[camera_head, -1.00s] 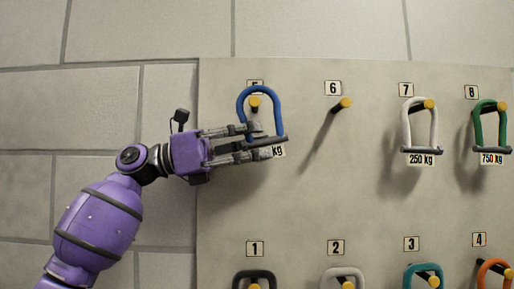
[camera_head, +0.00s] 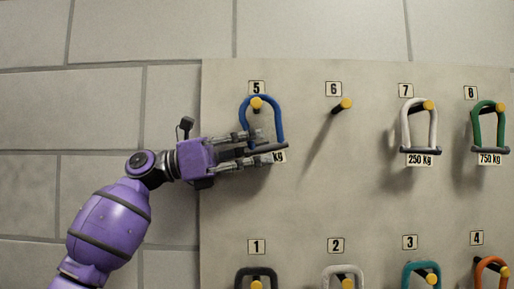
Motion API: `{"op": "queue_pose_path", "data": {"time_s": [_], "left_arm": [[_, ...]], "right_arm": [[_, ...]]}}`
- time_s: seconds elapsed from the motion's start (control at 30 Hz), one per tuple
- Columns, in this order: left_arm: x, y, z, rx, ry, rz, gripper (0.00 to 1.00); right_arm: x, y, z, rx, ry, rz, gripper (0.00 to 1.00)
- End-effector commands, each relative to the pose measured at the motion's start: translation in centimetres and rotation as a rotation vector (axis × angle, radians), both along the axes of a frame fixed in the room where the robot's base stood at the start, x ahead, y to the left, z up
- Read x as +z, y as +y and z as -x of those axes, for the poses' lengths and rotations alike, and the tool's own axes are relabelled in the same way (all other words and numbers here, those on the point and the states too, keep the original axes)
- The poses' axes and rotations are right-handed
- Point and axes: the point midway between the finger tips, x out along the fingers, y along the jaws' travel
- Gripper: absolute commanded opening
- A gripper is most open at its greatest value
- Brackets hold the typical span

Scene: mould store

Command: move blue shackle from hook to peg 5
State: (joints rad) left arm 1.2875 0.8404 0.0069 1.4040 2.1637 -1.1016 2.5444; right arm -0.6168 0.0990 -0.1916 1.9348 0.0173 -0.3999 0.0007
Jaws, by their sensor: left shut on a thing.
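The blue shackle (camera_head: 279,122) is at peg 5 (camera_head: 257,103), in the upper left of the board. Its blue bow is around the peg, with the top of the bow at or very close to the peg's yellow tip. Whether the bow rests on the peg I cannot tell. My left gripper (camera_head: 262,147) comes in from the left and is shut on the shackle's lower end, at the grey pin. Its fingers partly cover the pin and the weight tag, of which only "kg" shows. My right gripper and the hook are not in view.
Peg 6 (camera_head: 342,105) is empty. A white shackle (camera_head: 405,125) hangs on peg 7 and a green shackle (camera_head: 476,125) on peg 8. Below, pegs 1 to 4 hold several more shackles, cut off by the lower edge. The board (camera_head: 330,205) is bare between the rows.

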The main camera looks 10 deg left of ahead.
Motion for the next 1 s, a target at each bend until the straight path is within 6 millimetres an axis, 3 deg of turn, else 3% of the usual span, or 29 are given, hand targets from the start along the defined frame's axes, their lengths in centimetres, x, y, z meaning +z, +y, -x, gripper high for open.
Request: {"op": "queue_pose_path", "data": {"time_s": [0.17, 0.2, 0.4, 0.77, 1.0], "left_arm": [[0.0, 0.0, 0.0, 0.001, 0.0, 0.001, 0.0], [0.0, 0.0, 0.0, 0.001, 0.0, 0.001, 0.09], [0.1, 0.0, 0.0, 0.001, 0.0, 0.001, 0.34], [-0.1, 0.5, 0.0, 0.003, 0.002, 0.0, 0.34], [-1.0, 4.4, 0.8, 0.005, 0.004, 0.001, 0.34]], "right_arm": [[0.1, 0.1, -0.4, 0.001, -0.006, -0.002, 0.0], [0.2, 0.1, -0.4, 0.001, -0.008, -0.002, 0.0], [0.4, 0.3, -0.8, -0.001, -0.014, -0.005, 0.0], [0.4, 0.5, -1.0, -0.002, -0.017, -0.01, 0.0], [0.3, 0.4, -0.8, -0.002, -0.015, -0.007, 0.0]]}}
